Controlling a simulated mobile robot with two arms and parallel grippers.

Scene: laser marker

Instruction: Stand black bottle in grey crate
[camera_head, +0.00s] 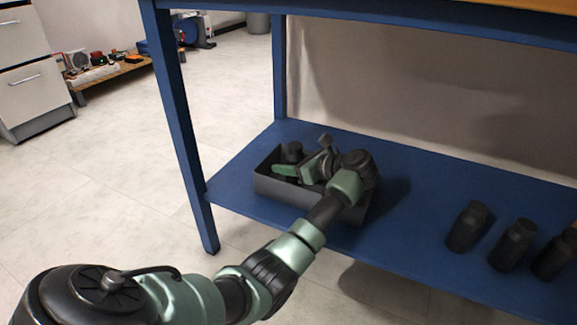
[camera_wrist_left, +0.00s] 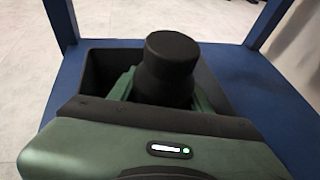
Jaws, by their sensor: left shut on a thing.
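The grey crate (camera_head: 275,188) stands on the blue lower shelf, and its wall also shows in the left wrist view (camera_wrist_left: 100,70). My left gripper (camera_head: 301,163) is over the crate, with its green fingers shut on a black bottle (camera_head: 292,151). In the left wrist view the bottle (camera_wrist_left: 172,70) is between the fingers, roughly upright and within the crate's outline. Its lower part is hidden, so I cannot tell whether it touches the crate floor. My arm covers part of the crate. My right gripper is not in view.
Three more black bottles (camera_head: 468,226) (camera_head: 513,244) (camera_head: 557,255) stand on the blue shelf (camera_head: 420,190) at the right. A blue table leg (camera_head: 185,140) rises left of the crate. The tabletop edge (camera_head: 400,25) runs above. The shelf between crate and bottles is clear.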

